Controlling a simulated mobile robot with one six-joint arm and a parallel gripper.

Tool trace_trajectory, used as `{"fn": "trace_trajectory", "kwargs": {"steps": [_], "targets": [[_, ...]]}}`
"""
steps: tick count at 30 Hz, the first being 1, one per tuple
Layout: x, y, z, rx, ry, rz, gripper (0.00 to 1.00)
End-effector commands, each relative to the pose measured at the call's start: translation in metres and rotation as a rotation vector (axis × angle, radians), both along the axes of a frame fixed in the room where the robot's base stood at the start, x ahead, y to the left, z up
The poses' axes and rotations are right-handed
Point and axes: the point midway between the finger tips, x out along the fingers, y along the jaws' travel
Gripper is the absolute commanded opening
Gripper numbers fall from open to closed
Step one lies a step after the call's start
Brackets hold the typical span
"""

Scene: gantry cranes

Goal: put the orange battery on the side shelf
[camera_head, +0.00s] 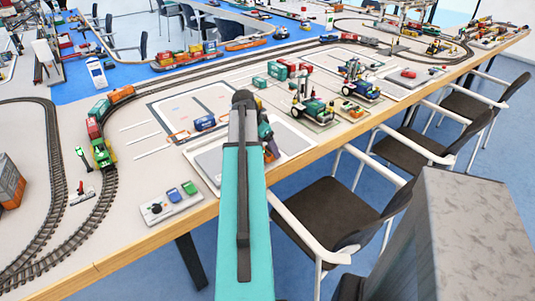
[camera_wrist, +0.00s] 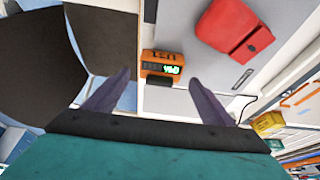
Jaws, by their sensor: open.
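The orange battery (camera_wrist: 158,60), a small orange block with a dark face and lit green marks, shows in the wrist view. It lies at the edge of a pale surface (camera_wrist: 185,102), beyond my fingertips and roughly between them in the picture. My gripper (camera_wrist: 158,78) is open and empty, its two dark fingers wide apart and not touching the battery. In the head view my gripper (camera_head: 268,140) is over the table's near edge, partly hidden by my teal arm. I cannot pick out the battery there. I cannot identify the side shelf in either view.
A red pouch-like object (camera_wrist: 235,28) lies right of the battery. A yellow box (camera_wrist: 268,123) is farther right. The table (camera_head: 120,225) holds model trains, tracks and crane vehicles (camera_head: 313,103). Chairs (camera_head: 320,205) stand along its near edge. A grey block (camera_head: 475,235) fills the lower right.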

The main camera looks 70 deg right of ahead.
Motion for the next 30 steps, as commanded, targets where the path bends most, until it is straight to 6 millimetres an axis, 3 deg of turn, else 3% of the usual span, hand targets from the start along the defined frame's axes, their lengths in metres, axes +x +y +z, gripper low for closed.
{"fn": "trace_trajectory", "kwargs": {"steps": [9,27,30], "targets": [[-0.006,-0.008,-0.023,0.001,0.000,-0.001,0.77],[-0.006,-0.008,-0.024,0.000,0.000,0.000,0.77],[-0.006,-0.008,-0.024,0.000,0.000,0.000,0.61]]}}
